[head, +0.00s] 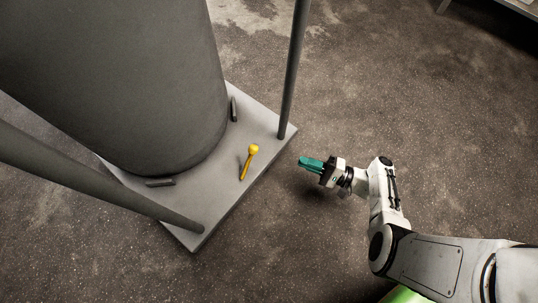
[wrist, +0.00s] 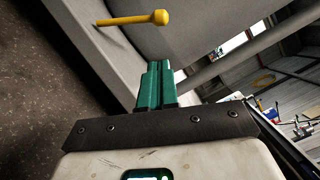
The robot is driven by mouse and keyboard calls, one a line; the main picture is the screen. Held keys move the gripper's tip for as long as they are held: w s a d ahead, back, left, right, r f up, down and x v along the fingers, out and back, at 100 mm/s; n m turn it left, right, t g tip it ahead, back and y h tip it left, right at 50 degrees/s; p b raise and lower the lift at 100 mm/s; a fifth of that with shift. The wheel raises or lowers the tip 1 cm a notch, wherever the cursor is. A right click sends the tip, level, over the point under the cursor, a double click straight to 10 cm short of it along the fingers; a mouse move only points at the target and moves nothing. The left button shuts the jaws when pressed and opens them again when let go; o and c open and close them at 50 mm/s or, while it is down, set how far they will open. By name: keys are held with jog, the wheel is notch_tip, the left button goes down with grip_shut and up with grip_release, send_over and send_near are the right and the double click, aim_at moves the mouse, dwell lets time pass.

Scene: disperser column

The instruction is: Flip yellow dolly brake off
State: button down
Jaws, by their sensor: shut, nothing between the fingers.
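The yellow brake lever (head: 249,161) has a round knob and stands on the grey dolly platform (head: 262,112), near its front right edge. It also shows in the wrist view (wrist: 135,19), ahead of the fingers and toward the upper left. My gripper (head: 302,162) has green fingers and is to the right of the lever, apart from it and just off the platform edge. In the wrist view my gripper (wrist: 157,66) shows its two fingers together with nothing held. The lever's foot meets the platform.
A large dark grey cylinder (head: 120,80) stands on the platform behind the lever. A thin grey post (head: 293,70) rises at the platform's right corner, and a thicker post (head: 100,178) slants at the left. The floor (head: 400,80) to the right is clear.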

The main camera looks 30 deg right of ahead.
aim_at(248, 163)
jog(key=shift+w+d+f+m+t+h, duration=0.3)
jog(key=shift+d+f+m+t, duration=0.1)
jog(key=shift+d+t, duration=0.15)
jog(key=s+a+r+x, duration=0.1)
jog(key=a+x, duration=0.1)
jog(key=x, duration=1)
jog(key=shift+a+r+b, duration=0.25)
jog(key=shift+a+b, duration=0.05)
jog(key=shift+b, duration=0.15)
